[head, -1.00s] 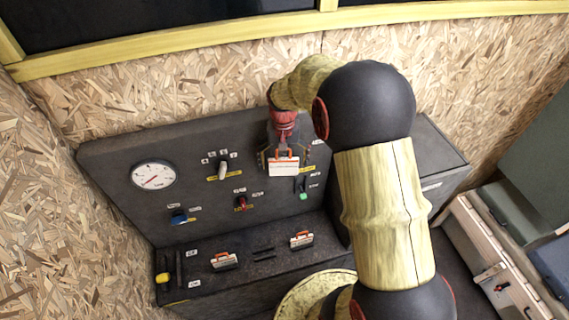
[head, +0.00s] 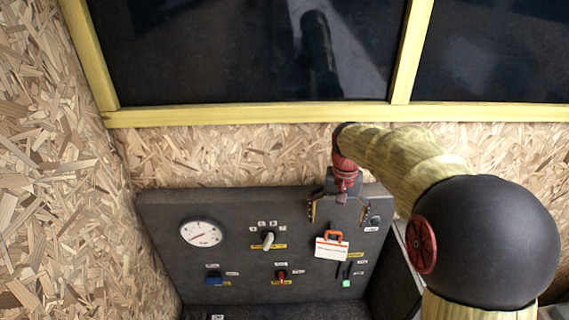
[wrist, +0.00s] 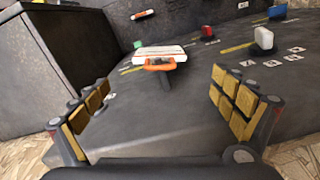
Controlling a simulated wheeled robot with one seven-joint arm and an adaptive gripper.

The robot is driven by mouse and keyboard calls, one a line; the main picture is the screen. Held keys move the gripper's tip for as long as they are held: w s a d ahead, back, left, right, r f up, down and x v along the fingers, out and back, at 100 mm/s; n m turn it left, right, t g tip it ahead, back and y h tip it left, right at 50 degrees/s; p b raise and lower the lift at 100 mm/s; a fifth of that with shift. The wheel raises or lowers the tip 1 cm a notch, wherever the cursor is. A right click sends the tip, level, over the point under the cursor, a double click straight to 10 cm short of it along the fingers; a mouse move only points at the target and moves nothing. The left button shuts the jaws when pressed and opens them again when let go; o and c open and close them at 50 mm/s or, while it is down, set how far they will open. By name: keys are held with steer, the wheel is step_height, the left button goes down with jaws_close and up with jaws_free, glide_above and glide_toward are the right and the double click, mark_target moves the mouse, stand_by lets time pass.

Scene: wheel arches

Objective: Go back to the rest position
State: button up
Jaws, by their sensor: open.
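My gripper (head: 340,210) is open and empty in front of the upper right part of the dark control panel (head: 160,215). In the wrist view its two padded fingers (wrist: 165,110) stand wide apart with nothing between them. A white tag with an orange clip (head: 331,247) hangs on the panel below the gripper in the head view. The tag also shows beyond the fingertips in the wrist view (wrist: 160,52), apart from both fingers.
The panel carries a round gauge (head: 201,233), a pale selector knob (head: 268,240), a red switch (head: 281,275), a blue switch (head: 213,278) and a green button (head: 346,283). Dark windows (head: 250,50) in a yellow frame lie above. A chipboard wall (head: 50,180) stands at left.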

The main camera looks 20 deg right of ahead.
steer(key=s+a+f+n+t+b, duration=0.2)
steer(key=s+a+f+n+b, duration=0.1)
steer(key=s+a+f+b, duration=0.4)
steer(key=s+a+f+n+t+b, duration=0.3)
steer(key=s+a+f+b, duration=0.4)
steer(key=s+b, duration=0.6)
steer(key=f+b, duration=0.1)
steer(key=b, duration=0.4)
steer(key=shift+s+a+f, duration=0.15)
steer(key=shift+s+a, duration=0.05)
steer(key=shift+s, duration=0.15)
stand_by(0.8)
